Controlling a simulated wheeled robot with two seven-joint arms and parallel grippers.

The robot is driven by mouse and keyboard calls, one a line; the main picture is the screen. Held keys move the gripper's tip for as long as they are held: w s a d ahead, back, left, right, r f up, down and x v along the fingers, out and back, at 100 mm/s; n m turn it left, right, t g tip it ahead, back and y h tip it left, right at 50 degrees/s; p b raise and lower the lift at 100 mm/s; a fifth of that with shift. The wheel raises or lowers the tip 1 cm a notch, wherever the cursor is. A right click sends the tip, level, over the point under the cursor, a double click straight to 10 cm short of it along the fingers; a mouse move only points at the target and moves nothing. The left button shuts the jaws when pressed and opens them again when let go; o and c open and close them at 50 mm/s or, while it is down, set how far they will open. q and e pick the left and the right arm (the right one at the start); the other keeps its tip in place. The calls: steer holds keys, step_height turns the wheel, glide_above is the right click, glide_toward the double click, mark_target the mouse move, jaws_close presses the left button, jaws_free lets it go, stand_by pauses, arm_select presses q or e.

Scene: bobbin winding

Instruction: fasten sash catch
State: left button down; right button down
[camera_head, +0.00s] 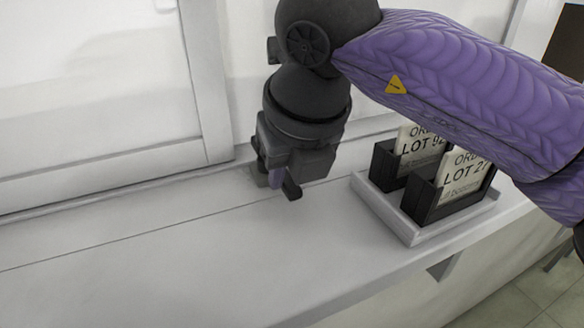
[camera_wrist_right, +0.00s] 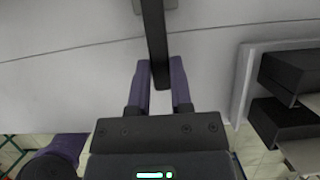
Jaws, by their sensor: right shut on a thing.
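The sash catch shows as a dark lever (camera_wrist_right: 156,40) in the right wrist view. It runs from a small grey mount at the top edge down between the two purple fingers. My right gripper (camera_wrist_right: 160,85) is shut on this lever near its free end. In the head view my right gripper (camera_head: 281,182) points down at the foot of the window sash (camera_head: 215,80). The dark lever end (camera_head: 292,190) sticks out past a purple finger there. The gripper hides much of the catch, so I cannot tell whether it is fastened. My left gripper is not in view.
A pale tray (camera_head: 410,231) with two dark holders (camera_head: 428,204) bearing lot cards stands right of the gripper on the sill. The white sill (camera_head: 150,255) is clear to the left. Its front edge drops to a tiled floor.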

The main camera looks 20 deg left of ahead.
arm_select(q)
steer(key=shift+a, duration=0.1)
arm_select(e)
steer(key=c, duration=0.5)
jaws_free()
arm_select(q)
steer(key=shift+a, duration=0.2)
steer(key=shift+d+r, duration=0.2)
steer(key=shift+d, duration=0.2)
arm_select(e)
steer(key=v, duration=1)
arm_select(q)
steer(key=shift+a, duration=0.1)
arm_select(e)
steer(key=shift+a, duration=0.1)
